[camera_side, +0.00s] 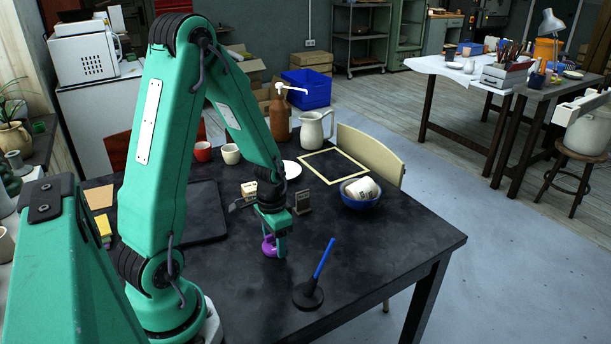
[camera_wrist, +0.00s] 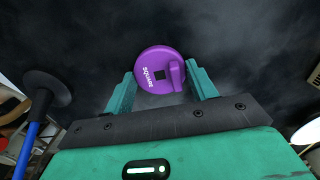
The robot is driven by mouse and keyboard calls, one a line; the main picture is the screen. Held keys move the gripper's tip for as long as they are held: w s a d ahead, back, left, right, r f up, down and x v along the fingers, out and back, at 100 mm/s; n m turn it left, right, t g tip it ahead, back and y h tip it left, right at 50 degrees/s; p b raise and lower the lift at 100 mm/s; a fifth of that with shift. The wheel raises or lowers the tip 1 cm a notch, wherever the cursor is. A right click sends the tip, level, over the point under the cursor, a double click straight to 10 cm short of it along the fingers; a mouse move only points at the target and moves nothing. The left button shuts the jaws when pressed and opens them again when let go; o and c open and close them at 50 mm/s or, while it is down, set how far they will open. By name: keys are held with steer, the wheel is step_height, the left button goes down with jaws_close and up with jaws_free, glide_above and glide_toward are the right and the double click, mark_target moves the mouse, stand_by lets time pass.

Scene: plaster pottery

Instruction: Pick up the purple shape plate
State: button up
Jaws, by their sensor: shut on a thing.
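The purple shape plate (camera_wrist: 158,66) is a round disc with a square hole, a raised bar and white lettering that seems to read "square". In the wrist view it sits between the two teal fingers of my gripper (camera_wrist: 162,88). In the side view my gripper (camera_side: 273,240) points down over the black table, shut on the purple plate (camera_side: 269,246), which shows partly beside the fingers. I cannot tell whether the plate touches the table top.
A blue bowl holding a white cup (camera_side: 361,203), a small dark block (camera_side: 303,202) and a yellow-edged square (camera_side: 333,152) lie farther back. The table's front right is clear.

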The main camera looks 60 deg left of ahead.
steer(key=shift+r, duration=0.2)
steer(key=shift+r, duration=0.8)
steer(key=shift+d+r, duration=0.15)
steer(key=shift+r, duration=0.5)
steer(key=shift+d+r, duration=0.15)
steer(key=shift+r, duration=0.45)
steer(key=s+d+r, duration=0.1)
steer(key=d+r, duration=0.5)
steer(key=d, duration=0.5)
steer(key=shift+r, duration=0.3)
